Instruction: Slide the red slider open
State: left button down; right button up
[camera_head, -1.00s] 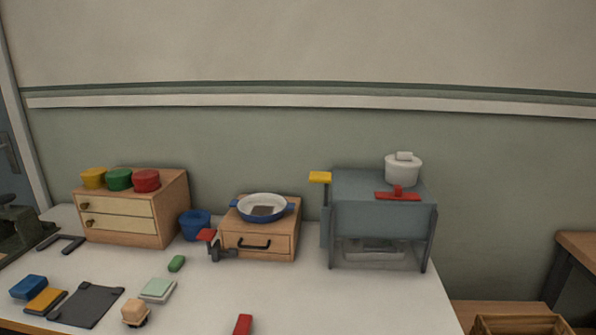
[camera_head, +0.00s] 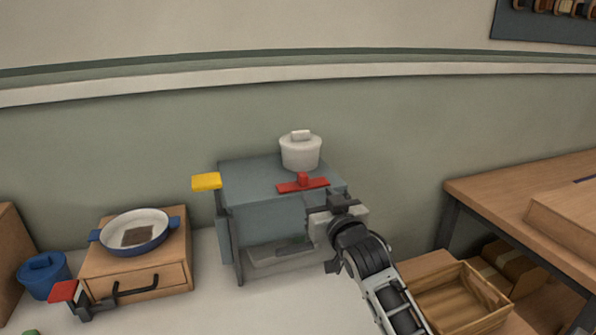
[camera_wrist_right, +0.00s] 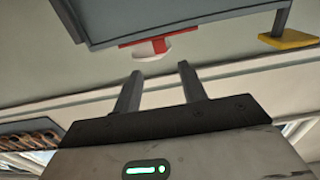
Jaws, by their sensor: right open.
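The red slider (camera_head: 302,185) is a flat bar with a raised knob on the front top edge of the grey box (camera_head: 270,219). It shows in the right wrist view (camera_wrist_right: 130,43) near the grey edge. My right gripper (camera_head: 339,203) is in front of the box's right side, just below and right of the slider, and apart from it as far as I can see. In the right wrist view its two fingers (camera_wrist_right: 161,76) are spread with nothing between them. My left gripper is not in view.
A white pot (camera_head: 300,153) stands on the box behind the slider. A wooden drawer unit (camera_head: 138,268) with a blue pan (camera_head: 135,231) stands further left.

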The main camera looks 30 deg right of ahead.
aim_at(300, 173)
jog(key=p+x, duration=0.1)
jog(key=x, duration=1)
jog(key=shift+w, duration=0.3)
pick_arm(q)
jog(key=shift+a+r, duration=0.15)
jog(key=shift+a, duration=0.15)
pick_arm(e)
jog(key=shift+w+d, duration=0.1)
jog(key=shift+w, duration=0.5)
